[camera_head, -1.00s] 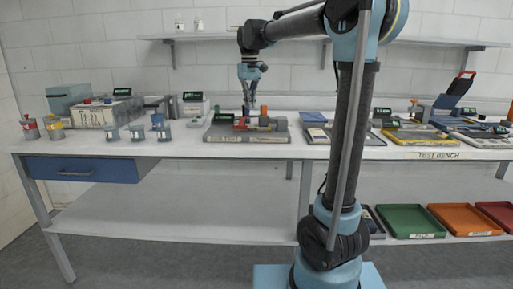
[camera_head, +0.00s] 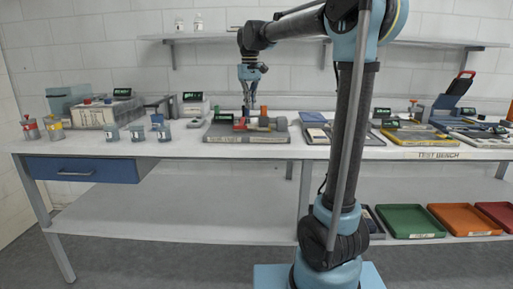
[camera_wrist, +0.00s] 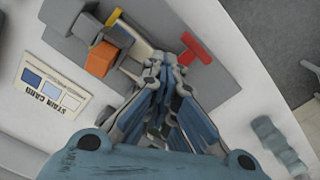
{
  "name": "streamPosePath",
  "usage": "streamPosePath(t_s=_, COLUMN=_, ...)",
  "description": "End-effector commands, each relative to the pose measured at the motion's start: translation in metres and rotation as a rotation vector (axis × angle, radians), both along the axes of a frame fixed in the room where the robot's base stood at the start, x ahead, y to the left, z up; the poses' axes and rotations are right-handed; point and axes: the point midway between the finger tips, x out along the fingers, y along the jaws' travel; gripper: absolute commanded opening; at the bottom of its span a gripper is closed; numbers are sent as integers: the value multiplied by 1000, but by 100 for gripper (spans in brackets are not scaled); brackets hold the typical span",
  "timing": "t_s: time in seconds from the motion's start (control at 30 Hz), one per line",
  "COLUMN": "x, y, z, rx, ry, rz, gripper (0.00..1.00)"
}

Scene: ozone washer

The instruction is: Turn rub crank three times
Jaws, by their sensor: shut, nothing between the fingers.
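The rub tester's grey base (camera_head: 222,135) lies on the bench left of my arm's column. Red, orange and grey parts stand on it. In the wrist view the grey base (camera_wrist: 215,75) carries a red T-shaped part (camera_wrist: 193,50), an orange block (camera_wrist: 101,59) and a yellow piece (camera_wrist: 114,17). I cannot tell for sure which part is the rub crank. My gripper (camera_wrist: 164,58) is shut and empty, with its tips beside the red T-shaped part, to its lower left. In the head view my gripper (camera_head: 247,107) points down over the base. Contact cannot be made out.
A stain card (camera_wrist: 50,88) lies beside the tester in the wrist view. Small grey cups (camera_head: 137,132) and red and yellow lidded pots (camera_head: 43,127) stand to the left. A blue tray (camera_head: 312,117) and other devices stand to the right. A shelf (camera_head: 300,38) runs above.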

Motion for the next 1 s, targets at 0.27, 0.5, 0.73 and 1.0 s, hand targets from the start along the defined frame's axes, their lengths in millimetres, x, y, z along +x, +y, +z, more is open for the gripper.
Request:
streamPosePath(t_s=0.27, x=-1, y=1, z=-3, rx=1, ry=2, rz=1, gripper=0)
streamPosePath(t_s=0.5, x=-1, y=1, z=-3, rx=1, ry=2, rz=1, gripper=0)
streamPosePath(t_s=0.73, x=0, y=1, z=-9, rx=1, ry=3, rz=1, gripper=0)
streamPosePath(t_s=1.0, x=0, y=0, z=-17, rx=0, ry=1, rz=0, gripper=0)
